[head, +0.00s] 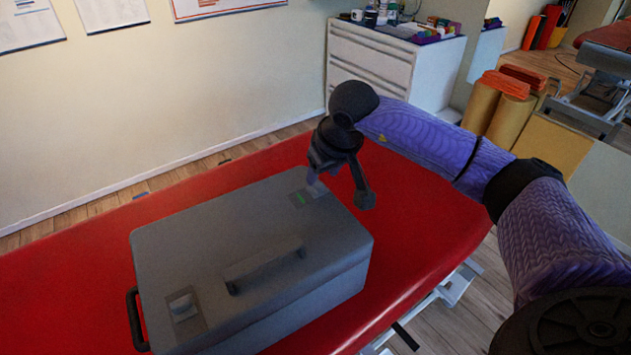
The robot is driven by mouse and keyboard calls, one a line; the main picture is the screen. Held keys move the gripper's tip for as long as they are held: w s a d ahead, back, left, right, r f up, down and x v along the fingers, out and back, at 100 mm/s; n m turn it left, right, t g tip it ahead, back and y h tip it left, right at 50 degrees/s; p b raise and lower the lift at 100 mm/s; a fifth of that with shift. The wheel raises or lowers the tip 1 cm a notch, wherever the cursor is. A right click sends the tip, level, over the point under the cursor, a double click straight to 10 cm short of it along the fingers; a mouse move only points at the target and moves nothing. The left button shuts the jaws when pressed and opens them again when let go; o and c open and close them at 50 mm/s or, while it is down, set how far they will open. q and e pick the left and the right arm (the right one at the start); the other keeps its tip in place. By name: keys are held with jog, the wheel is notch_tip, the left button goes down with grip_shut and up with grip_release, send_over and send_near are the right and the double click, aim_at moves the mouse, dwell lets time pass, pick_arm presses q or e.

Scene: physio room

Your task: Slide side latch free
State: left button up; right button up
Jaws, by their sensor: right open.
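A grey case (225,235) lies shut on a red treatment table. Its lid has a handle (265,270) in the middle. One latch (183,306) sits at the lid's near-left end. Another latch (310,192) with a small green mark sits at the far-right end. A dark side handle (135,320) is on the left end. My right gripper (340,190) is open at the case's far-right corner, with one finger over the green-marked latch and the other out beyond the case edge. I cannot tell whether the finger touches the latch. My left gripper is not in view.
The red table top (430,210) is bare around the case. A white drawer cabinet (385,70) with bottles and small items stands behind it. Rolled mats (505,100) stand at the right. A wall is close behind the table.

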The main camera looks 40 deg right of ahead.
aim_at(318, 184)
jog(key=x, duration=0.3)
jog(key=shift+w+f+b, duration=0.1)
jog(key=shift+f+b, duration=0.05)
jog(key=shift+b, duration=0.15)
grip_shut()
dwell(1.1)
